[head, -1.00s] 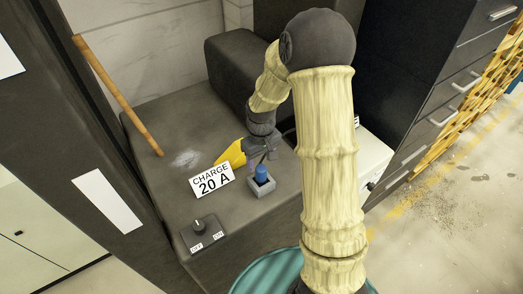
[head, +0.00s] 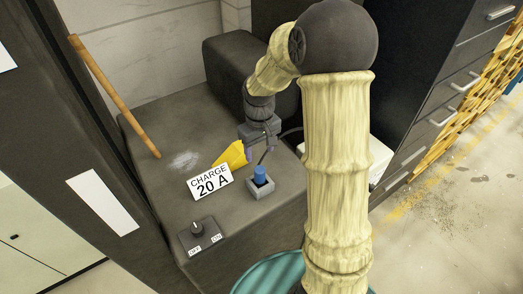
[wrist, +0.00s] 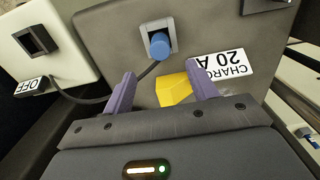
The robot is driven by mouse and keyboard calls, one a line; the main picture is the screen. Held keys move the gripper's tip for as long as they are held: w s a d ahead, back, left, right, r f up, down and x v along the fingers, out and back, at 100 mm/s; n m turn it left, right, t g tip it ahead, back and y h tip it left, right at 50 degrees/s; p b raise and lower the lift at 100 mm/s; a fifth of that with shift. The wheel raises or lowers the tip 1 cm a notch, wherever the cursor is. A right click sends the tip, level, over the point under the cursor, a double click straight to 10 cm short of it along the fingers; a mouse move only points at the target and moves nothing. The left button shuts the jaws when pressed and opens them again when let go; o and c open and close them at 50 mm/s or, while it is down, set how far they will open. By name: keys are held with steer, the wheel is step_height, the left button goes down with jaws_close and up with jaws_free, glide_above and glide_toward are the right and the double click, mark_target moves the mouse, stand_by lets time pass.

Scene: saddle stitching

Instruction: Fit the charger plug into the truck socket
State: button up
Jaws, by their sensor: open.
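The blue charger plug (head: 260,173) stands upright in the grey truck socket (head: 262,190) on top of the dark truck body. I cannot tell how deep it sits. In the wrist view the plug (wrist: 160,46) is in the mouth of the socket (wrist: 145,27), with a dark cable running from it toward a pale box at left. My gripper (wrist: 161,72) is open and empty. Its two purple fingers are spread apart and clear of the plug. In the head view my gripper (head: 262,141) is just behind the plug, its fingertips hard to make out.
A yellow piece (head: 232,155) and the "CHARGE 20 A" sign (head: 210,182) stand left of the socket. An OFF/ON knob (head: 197,228) is in front. The pale box (wrist: 42,42) has a square opening. A wooden handle (head: 115,97) leans at left; a teal drum (head: 262,274) stands below.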

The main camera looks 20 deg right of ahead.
steer(key=s+r+m+t, duration=0.1)
steer(key=s, duration=0.6)
steer(key=s+r+m+t, duration=0.1)
steer(key=s+r+m, duration=0.1)
steer(key=s, duration=0.5)
steer(key=shift+s+r+m+t, duration=0.2)
steer(key=shift+r+m+t, duration=0.1)
steer(key=shift+d, duration=0.1)
steer(key=shift+d, duration=0.1)
